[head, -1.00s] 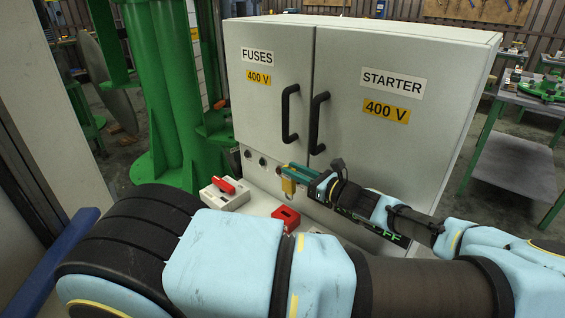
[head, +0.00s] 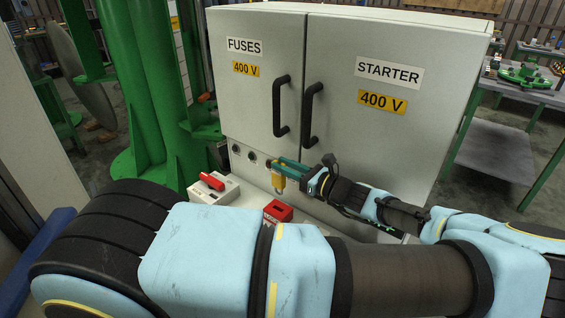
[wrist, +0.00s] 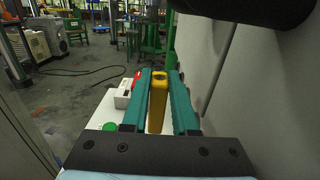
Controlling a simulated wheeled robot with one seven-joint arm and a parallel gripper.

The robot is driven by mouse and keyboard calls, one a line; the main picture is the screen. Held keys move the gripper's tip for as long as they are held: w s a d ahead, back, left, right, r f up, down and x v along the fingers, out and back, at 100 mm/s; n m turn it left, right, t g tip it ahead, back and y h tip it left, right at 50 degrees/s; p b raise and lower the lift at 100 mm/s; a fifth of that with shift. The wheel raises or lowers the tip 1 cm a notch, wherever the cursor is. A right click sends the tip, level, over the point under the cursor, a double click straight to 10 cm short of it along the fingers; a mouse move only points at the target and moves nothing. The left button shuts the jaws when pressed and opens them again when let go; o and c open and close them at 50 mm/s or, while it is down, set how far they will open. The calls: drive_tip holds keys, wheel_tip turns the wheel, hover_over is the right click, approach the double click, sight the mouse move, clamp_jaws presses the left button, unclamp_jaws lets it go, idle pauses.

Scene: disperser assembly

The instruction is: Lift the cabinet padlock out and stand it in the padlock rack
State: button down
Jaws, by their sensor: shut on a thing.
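The cabinet padlock (head: 279,183) is yellow. My gripper (head: 283,166) has teal fingers and is shut on it, holding it in front of the cabinet's lower front. In the wrist view the yellow padlock (wrist: 157,98) stands between the two teal fingers (wrist: 159,95). Its shackle cannot be made out. A small red block (head: 278,210) with a dark opening, which looks like the padlock rack, sits on the pale ledge below the padlock. A gap shows between padlock and block in the head view.
The grey cabinet (head: 262,100) has two closed doors with black handles, close beside my gripper. A white box with a red handle (head: 213,187) stands left of the red block. A green machine column (head: 150,90) rises behind it. The wrist view shows a green button (wrist: 109,128) on the ledge.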

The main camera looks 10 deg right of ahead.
sight(283, 178)
wheel_tip(283, 178, down, 4)
drive_tip(key=shift+r+b, duration=0.25)
drive_tip(key=shift+b, duration=0.65)
drive_tip(key=shift+f, duration=0.4)
drive_tip(key=shift+s+a, duration=0.2)
drive_tip(key=shift+w+d, duration=0.1)
idle(0.8)
drive_tip(key=shift+f+b, duration=1.1)
drive_tip(key=shift+f, duration=1.2)
drive_tip(key=c, duration=0.6)
unclamp_jaws()
